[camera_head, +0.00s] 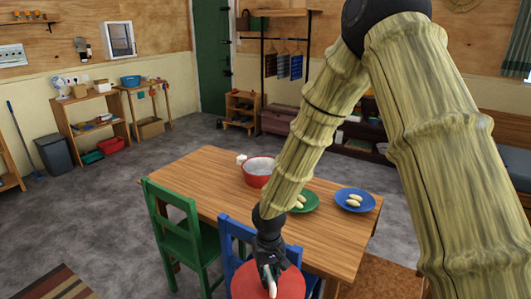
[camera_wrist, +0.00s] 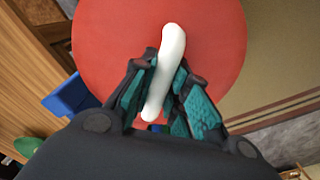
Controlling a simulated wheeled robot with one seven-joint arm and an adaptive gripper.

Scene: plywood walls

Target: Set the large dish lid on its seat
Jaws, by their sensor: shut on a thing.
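The large dish lid (camera_head: 250,287) is a round red disc with a white bar handle. My gripper (camera_head: 268,270) is shut on the handle, at the near side of the table in front of the blue chair. In the wrist view the lid (camera_wrist: 215,35) fills the upper middle, and its white handle (camera_wrist: 172,45) runs between the fingers of my gripper (camera_wrist: 166,75). A red pot (camera_head: 256,180) with a pale inside stands open on the wooden table, farther back and apart from the lid. The lid's underside is hidden.
On the table (camera_head: 215,180) are a white cube (camera_head: 241,159), a green plate (camera_head: 311,203) partly behind my arm, and a blue plate (camera_head: 343,205) with pale oblong items. A green chair (camera_head: 172,227) and a blue chair (camera_head: 235,235) stand at the near edge. The table's left part is clear.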

